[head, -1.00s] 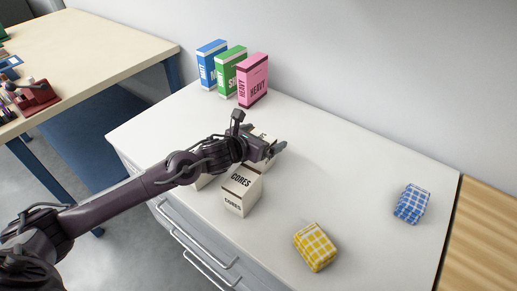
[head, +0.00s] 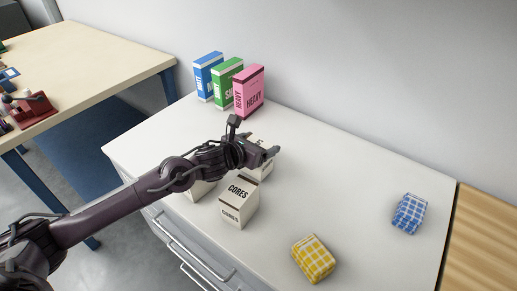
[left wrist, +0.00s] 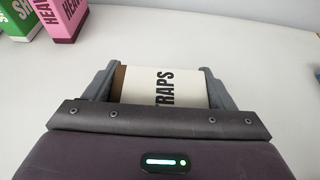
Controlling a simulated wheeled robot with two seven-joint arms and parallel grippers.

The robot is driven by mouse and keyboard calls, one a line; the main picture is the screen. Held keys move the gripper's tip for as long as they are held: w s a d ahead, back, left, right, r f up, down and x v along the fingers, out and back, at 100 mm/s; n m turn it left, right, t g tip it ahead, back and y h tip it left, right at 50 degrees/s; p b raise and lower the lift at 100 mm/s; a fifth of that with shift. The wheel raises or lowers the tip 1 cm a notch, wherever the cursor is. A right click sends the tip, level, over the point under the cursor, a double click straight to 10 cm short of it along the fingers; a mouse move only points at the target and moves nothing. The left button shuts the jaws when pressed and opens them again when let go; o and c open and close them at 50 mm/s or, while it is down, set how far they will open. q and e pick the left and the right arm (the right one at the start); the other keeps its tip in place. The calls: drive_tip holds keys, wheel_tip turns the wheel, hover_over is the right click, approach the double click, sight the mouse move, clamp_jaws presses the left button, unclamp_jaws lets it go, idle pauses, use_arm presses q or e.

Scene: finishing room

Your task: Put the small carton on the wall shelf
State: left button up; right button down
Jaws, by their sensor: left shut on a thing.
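Another pale carton (head: 199,190) is partly hidden behind my left arm. No wall shelf shows in these views. My right gripper is not in view.
Blue (head: 208,77), green (head: 228,83) and pink (head: 249,92) boxes stand at the back left of the cabinet top. A yellow checked bundle (head: 313,258) and a blue checked one (head: 409,213) lie to the right. The middle right is clear. A wooden surface (head: 484,245) adjoins at right.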

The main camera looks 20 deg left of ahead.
use_arm(q)
wheel_tip(320, 180, up, 18)
drive_tip(key=p, duration=0.1)
drive_tip(key=shift+r, duration=0.2)
